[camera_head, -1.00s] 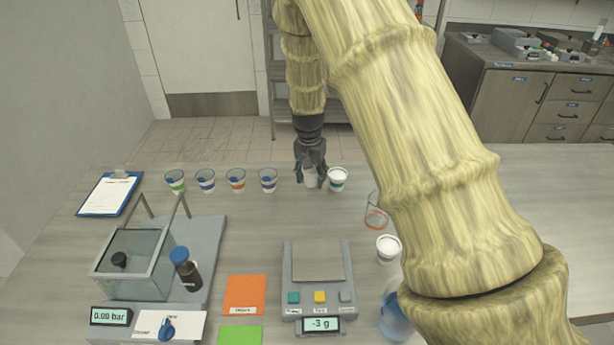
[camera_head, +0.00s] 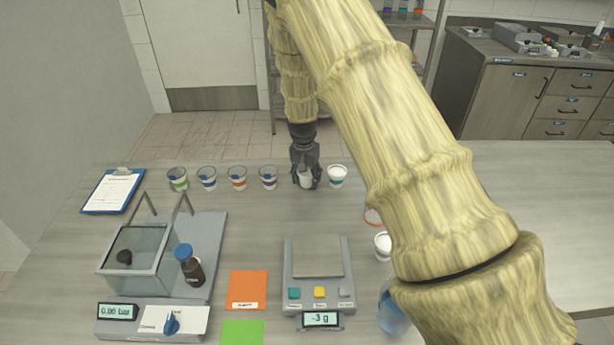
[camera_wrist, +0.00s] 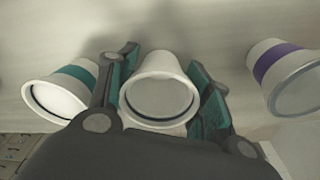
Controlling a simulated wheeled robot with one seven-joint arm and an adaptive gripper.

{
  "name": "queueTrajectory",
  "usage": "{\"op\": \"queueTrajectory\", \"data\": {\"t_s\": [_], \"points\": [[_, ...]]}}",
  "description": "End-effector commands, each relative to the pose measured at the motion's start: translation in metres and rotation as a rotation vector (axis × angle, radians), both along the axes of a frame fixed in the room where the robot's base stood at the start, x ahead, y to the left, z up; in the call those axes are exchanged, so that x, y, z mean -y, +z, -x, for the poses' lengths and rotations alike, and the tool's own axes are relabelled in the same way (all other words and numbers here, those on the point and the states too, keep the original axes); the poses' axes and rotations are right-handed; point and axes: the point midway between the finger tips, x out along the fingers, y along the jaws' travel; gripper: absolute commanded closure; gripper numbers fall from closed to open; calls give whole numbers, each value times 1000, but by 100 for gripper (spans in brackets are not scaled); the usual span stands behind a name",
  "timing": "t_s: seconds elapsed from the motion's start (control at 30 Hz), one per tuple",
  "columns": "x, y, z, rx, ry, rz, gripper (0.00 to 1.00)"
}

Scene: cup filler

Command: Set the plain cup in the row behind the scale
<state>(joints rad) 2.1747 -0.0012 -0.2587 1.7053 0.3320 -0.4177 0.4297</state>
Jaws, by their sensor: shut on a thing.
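The plain white cup (camera_wrist: 160,95) is between the two fingers of my gripper (camera_head: 306,182), which is shut on it. In the head view the cup (camera_head: 306,179) is upright in the row behind the scale (camera_head: 318,262), in the space between the purple-banded cup (camera_head: 268,178) and the teal-banded cup (camera_head: 337,176). In the wrist view the teal-banded cup (camera_wrist: 62,92) is on the left and the purple-banded cup (camera_wrist: 284,78) on the right, both apart from the plain cup. I cannot tell whether the plain cup touches the table.
Green-, blue- and orange-banded cups (camera_head: 238,178) continue the row to the left. A glass chamber (camera_head: 140,250), a dark bottle (camera_head: 190,265) and an orange card (camera_head: 246,290) are in front. Another white cup (camera_head: 383,246) stands right of the scale, partly hidden by my arm.

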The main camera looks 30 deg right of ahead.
Motion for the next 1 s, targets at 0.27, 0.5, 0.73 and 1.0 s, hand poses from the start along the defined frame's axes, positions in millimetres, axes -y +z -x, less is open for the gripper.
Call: {"op": "queueTrajectory", "data": {"t_s": [0.27, 0.5, 0.73, 1.0], "points": [[0, -4, 0, 0, 0, 0, 36], [0, -4, 0, 0, 0, 0, 29], [0, 2, 0, 1, 0, 1, 29], [-3, 28, 1, 3, 1, 2, 29]]}}
